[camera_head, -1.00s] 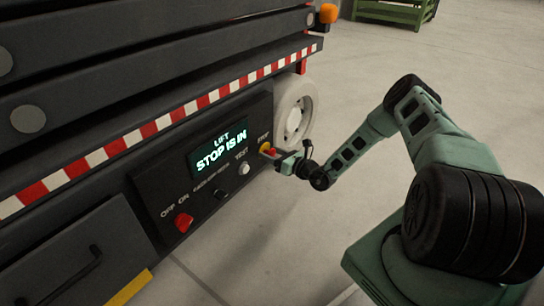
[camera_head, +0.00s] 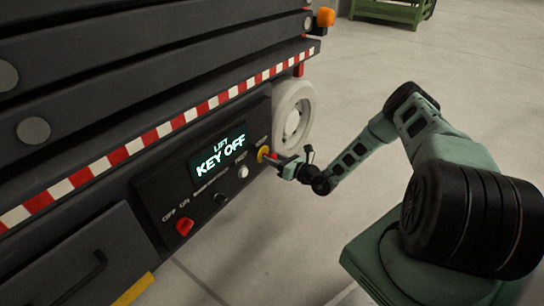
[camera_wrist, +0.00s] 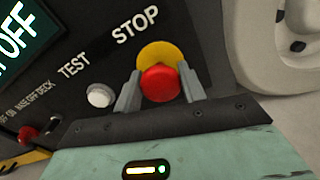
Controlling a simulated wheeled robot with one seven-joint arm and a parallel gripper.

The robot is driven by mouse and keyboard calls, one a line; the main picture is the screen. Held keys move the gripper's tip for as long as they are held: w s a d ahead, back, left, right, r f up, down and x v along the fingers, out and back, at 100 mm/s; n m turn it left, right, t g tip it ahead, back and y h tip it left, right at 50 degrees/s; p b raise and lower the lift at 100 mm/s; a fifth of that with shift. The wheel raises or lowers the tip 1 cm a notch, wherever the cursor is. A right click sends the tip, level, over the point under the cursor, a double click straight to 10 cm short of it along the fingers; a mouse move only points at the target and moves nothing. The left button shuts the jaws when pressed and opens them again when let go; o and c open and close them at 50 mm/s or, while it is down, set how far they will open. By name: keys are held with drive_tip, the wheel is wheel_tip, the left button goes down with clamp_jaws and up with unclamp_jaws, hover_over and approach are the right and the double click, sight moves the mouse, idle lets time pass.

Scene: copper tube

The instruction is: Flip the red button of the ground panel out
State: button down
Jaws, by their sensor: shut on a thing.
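The ground panel (camera_head: 150,205) is a dark face on the side of the lift. Its red stop button (camera_wrist: 160,84) sits in front of a yellow disc (camera_wrist: 158,52) under the word STOP in the wrist view. My gripper (camera_wrist: 160,92) has one finger on each side of the red button and is shut on it. In the head view the yellow disc (camera_head: 263,153) shows at the panel's right end, with my gripper (camera_head: 279,163) against it. The panel's screen (camera_head: 219,155) reads LIFT, KEY OFF.
A white test button (camera_wrist: 99,95) is left of the stop button. A red switch (camera_head: 184,226) is at the panel's lower left, with a small dark knob (camera_head: 220,199) between. A pale wheel (camera_head: 294,110) stands close behind the panel's right end. The floor at right is open.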

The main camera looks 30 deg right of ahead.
drive_tip(key=shift+s+f, duration=0.1)
drive_tip(key=shift+s, duration=0.1)
drive_tip(key=c, duration=0.8)
unclamp_jaws()
drive_tip(key=shift+d, duration=0.1)
drive_tip(key=shift+c, duration=0.2)
drive_tip(key=p+v, duration=0.7)
drive_tip(key=v, duration=1)
drive_tip(key=shift+s, duration=0.2)
